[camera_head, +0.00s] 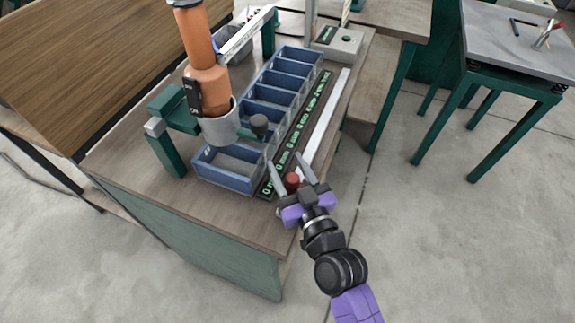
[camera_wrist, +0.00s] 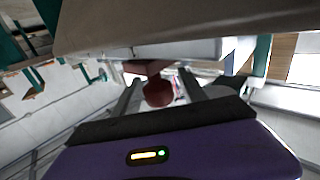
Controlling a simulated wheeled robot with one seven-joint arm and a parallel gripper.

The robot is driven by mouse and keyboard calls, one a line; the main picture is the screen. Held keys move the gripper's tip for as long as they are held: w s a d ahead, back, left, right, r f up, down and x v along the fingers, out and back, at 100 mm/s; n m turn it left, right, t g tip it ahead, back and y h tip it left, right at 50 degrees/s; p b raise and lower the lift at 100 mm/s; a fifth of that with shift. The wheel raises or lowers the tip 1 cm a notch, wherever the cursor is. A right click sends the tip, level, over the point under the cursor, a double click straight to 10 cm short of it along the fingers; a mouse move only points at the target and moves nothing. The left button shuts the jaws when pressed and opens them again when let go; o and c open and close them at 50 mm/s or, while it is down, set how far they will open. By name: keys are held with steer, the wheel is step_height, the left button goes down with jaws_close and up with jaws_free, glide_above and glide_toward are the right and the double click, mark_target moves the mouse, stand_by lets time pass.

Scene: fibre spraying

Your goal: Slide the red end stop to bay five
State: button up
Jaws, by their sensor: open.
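The red end stop (camera_head: 292,181) is at the near end of a pale rail (camera_head: 326,119) along the bench's right edge. A row of blue bays (camera_head: 286,78) stands left of the rail, with a dark strip of green markings (camera_head: 297,133) between. My gripper (camera_head: 292,166) is open, with one finger on each side of the red end stop in the head view. In the wrist view the round red knob of the end stop (camera_wrist: 159,92) sits between the open fingers. I cannot tell whether either finger touches it.
An orange cylinder in a grey cup (camera_head: 219,122) on a green stand rises left of the bays. A grey block (camera_head: 338,45) sits past the rail's far end. A grey-topped table (camera_head: 500,50) stands at right. The floor between is clear.

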steer(key=shift+c, duration=0.4)
jaws_close()
stand_by(0.9)
